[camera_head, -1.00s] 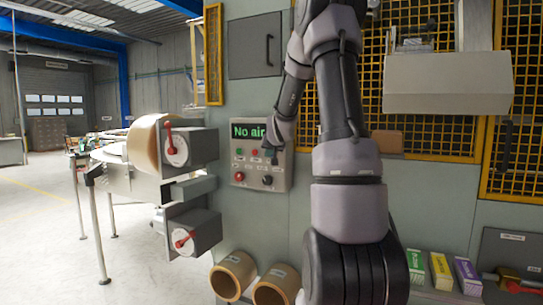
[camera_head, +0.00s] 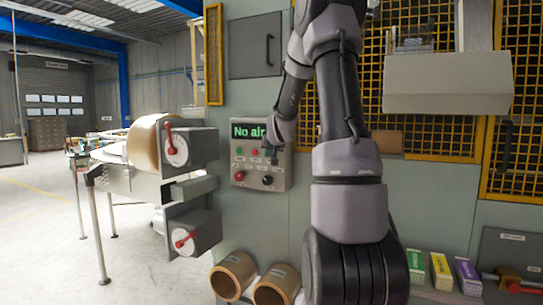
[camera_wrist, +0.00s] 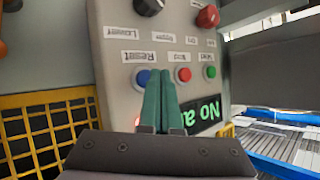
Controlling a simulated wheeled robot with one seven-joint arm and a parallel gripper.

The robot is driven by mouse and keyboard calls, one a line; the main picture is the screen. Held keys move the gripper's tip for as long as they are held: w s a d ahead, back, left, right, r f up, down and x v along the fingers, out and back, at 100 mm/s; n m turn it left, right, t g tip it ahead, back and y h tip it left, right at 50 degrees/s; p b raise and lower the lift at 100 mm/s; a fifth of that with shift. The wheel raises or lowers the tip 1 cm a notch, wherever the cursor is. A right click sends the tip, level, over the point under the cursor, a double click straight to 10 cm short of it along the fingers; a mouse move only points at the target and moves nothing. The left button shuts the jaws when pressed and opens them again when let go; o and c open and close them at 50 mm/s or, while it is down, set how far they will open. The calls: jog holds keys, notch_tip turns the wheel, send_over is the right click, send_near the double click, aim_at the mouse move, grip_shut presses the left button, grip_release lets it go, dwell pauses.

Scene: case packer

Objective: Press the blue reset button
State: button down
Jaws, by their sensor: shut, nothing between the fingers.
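The blue reset button (camera_wrist: 143,78) shows in the wrist view under an upside-down label that seems to read "Reset". My gripper (camera_wrist: 161,72) is shut and empty, its two green fingers together. Its tips appear just beside the button and cover part of its edge. I cannot tell whether they touch it. In the head view my gripper (camera_head: 274,160) is in front of the grey control panel (camera_head: 247,170), and the blue button is hidden behind it.
A red button (camera_wrist: 183,74) and a green button (camera_wrist: 209,72) sit beside the blue one. The panel also has a red knob (camera_wrist: 207,16), a black knob (camera_wrist: 148,6) and a lit "No air" display (camera_head: 247,131). Yellow mesh guards (camera_head: 435,135) stand to the right.

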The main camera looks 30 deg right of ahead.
jog(key=shift+d, duration=0.15)
jog(key=shift+w+d, duration=0.2)
jog(key=shift+w, duration=0.05)
jog(key=shift+w+d, duration=0.25)
jog(key=shift+d, duration=0.1)
dwell(0.7)
jog(key=shift+a, duration=0.1)
jog(key=shift+s+a, duration=0.55)
jog(key=shift+a, duration=0.05)
jog(key=shift+s+a, duration=0.8)
jog(key=shift+a, duration=0.2)
jog(key=shift+s+a, duration=0.75)
jog(key=shift+a, duration=0.2)
jog(key=shift+r, duration=0.1)
